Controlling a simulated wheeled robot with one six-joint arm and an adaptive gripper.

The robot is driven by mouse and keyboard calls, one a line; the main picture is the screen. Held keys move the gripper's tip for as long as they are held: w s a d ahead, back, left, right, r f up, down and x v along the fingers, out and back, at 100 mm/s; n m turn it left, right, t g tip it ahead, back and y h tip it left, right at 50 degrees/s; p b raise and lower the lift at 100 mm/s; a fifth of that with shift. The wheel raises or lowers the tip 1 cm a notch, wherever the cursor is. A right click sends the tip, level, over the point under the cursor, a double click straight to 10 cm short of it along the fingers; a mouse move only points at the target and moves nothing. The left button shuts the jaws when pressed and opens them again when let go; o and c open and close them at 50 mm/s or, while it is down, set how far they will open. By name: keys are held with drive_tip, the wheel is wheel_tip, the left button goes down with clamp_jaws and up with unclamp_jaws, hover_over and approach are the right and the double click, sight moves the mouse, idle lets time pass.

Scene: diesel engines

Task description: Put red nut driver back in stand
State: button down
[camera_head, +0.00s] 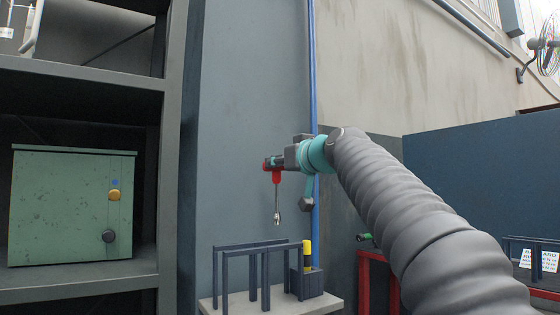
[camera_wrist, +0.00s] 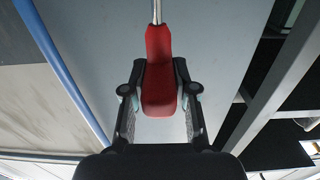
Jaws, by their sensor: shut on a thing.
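The red nut driver (camera_head: 277,177) hangs upright from my gripper (camera_head: 273,164), its metal shaft pointing down with the tip in free air. My gripper is shut on its red handle. In the wrist view the red handle (camera_wrist: 160,75) sits between the two fingers of my gripper (camera_wrist: 160,98), with the shaft running out of the top of the picture. Below is a dark stand (camera_head: 252,247) of several thin posts and rails on a pale shelf (camera_head: 325,303). The nut driver's tip is above the stand and apart from it.
A yellow-handled tool (camera_head: 307,250) stands in a small dark holder (camera_head: 313,283) at the stand's right end. A blue vertical pipe (camera_head: 313,120) runs behind my gripper. A green box (camera_head: 72,207) sits on shelving at left. A red frame (camera_head: 364,285) stands right.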

wheel_tip(320, 180, down, 15)
drive_tip(key=b, duration=1)
drive_tip(key=shift+r+b, duration=0.15)
drive_tip(key=shift+b, duration=0.2)
drive_tip(key=shift+s+d+f+b, duration=0.1)
drive_tip(key=shift+f+b, duration=0.55)
drive_tip(key=shift+b, duration=0.15)
idle(0.7)
drive_tip(key=shift+c, duration=2.4)
unclamp_jaws()
drive_tip(key=shift+b+v, duration=1.15)
drive_tip(key=shift+v, duration=0.75)
drive_tip(key=shift+v, duration=2.85)
